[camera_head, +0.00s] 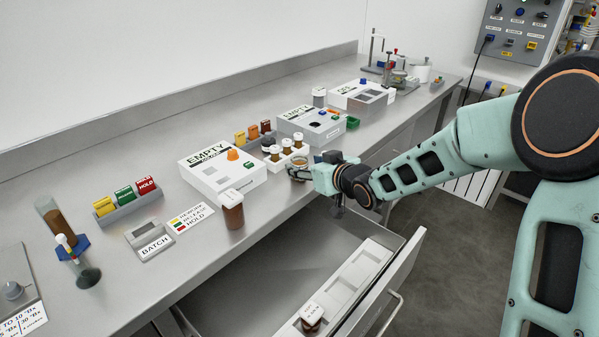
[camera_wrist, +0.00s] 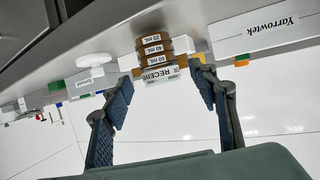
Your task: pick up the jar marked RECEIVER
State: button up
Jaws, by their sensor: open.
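The jar marked RECEIVER (camera_wrist: 153,48) shows in the wrist view, amber with 20, 40 and 60 mL bands and a white label. It looks inverted in that view. My gripper (camera_wrist: 162,83) is open, with one finger on each side of the jar's labelled end. Gaps show between the jar and both fingers, and nothing is held. In the head view, my gripper (camera_head: 313,177) is at the counter's front edge, right beside an amber jar (camera_head: 298,173), partly hidden by the fingers. Its label cannot be read there.
A rack of white-capped vials (camera_head: 286,154) stands just behind the jar. White instrument boxes (camera_head: 222,172) line the counter. Another white-capped amber jar (camera_head: 232,211) stands left. An open drawer (camera_head: 405,262) juts out below, holding a capped jar (camera_head: 311,318).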

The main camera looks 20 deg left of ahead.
aim_at(304, 164)
jog(key=x, duration=0.4)
jog(key=shift+f, duration=0.15)
jog(key=shift+c, duration=0.6)
jog(key=c, duration=1.3)
